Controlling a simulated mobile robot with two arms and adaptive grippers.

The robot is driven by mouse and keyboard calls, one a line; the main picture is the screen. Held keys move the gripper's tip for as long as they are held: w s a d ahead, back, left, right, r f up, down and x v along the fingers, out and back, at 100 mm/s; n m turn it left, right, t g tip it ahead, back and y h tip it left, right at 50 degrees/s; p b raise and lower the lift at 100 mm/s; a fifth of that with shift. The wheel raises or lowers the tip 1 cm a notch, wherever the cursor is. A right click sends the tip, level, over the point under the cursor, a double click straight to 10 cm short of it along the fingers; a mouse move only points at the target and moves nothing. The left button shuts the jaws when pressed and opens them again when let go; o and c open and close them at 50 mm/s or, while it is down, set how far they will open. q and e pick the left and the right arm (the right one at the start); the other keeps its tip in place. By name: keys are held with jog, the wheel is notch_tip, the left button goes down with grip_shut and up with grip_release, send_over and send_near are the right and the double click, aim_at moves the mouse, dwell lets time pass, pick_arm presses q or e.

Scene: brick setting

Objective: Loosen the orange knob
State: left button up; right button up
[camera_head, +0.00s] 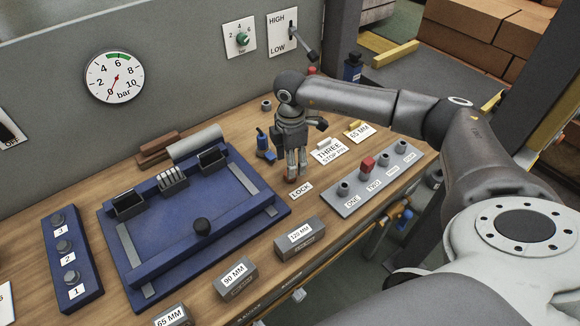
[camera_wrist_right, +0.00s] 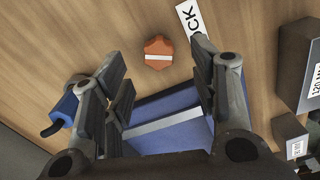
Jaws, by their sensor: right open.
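The orange knob (camera_wrist_right: 158,53) is a small hexagonal piece with a white stripe, on the wooden bench beside the LOCK label (camera_wrist_right: 188,20). It lies ahead of my right gripper (camera_wrist_right: 162,85), whose fingers are spread apart with nothing between them. In the head view my right gripper (camera_head: 293,163) points down over the bench, just behind the LOCK label (camera_head: 301,190). There the knob is mostly hidden by the fingertips. The fingers do not appear to touch it. My left gripper is not in view.
A blue fixture (camera_head: 190,262) lies left of the right gripper. A blue-handled piece (camera_head: 265,147) stands close on its left. A grey button plate (camera_head: 375,182) with a red block is to its right. Grey blocks, including the 120 MM block (camera_head: 301,240), line the front edge.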

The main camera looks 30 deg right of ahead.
notch_tip(320, 180, down, 3)
jog(key=shift+w+r, duration=0.1)
jog(key=shift+w, duration=0.05)
jog(key=shift+f+p, duration=0.3)
jog(key=shift+f, duration=0.55)
jog(key=shift+c, duration=1.5)
jog(key=c, duration=0.5)
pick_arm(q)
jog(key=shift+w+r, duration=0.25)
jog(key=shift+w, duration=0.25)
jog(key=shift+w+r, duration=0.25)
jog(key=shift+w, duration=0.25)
pick_arm(e)
jog(key=shift+c, duration=1)
